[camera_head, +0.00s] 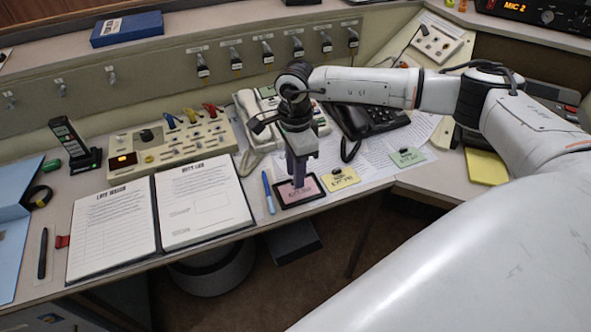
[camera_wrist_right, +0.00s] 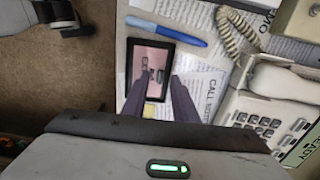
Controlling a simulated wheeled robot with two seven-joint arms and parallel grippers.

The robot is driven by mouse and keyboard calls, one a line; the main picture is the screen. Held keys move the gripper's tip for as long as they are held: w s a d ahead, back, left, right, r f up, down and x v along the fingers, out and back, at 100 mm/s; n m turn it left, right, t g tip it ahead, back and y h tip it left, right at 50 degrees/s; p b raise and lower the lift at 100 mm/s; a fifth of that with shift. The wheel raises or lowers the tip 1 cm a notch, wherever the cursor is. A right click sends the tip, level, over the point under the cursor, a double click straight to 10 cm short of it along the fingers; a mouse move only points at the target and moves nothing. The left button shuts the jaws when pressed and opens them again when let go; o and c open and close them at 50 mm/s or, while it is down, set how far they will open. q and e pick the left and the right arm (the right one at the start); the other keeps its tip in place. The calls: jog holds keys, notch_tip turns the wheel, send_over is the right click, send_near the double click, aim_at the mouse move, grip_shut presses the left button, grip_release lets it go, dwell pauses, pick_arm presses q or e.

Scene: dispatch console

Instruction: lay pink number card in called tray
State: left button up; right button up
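The pink number card (camera_head: 297,193) lies inside a small black-rimmed tray (camera_head: 283,205) at the desk's front edge. In the right wrist view the pink card (camera_wrist_right: 150,62) lies flat within the black tray rim (camera_wrist_right: 125,62), with a dark clip on it. My right gripper (camera_head: 298,182) points down over the tray. In its wrist view the two fingers (camera_wrist_right: 156,84) stand apart over the card's near part, with nothing clearly held between them. Whether the fingertips touch the card is unclear.
A yellow card (camera_head: 340,180) and a green card (camera_head: 407,158), each with a black clip, lie right of the tray. A blue pen (camera_head: 268,192) lies left of it, beside an open log binder (camera_head: 200,203). A black telephone (camera_head: 375,119) stands behind. The desk edge is close in front.

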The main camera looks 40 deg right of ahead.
notch_tip(320, 180, up, 13)
dwell(0.4)
dwell(0.4)
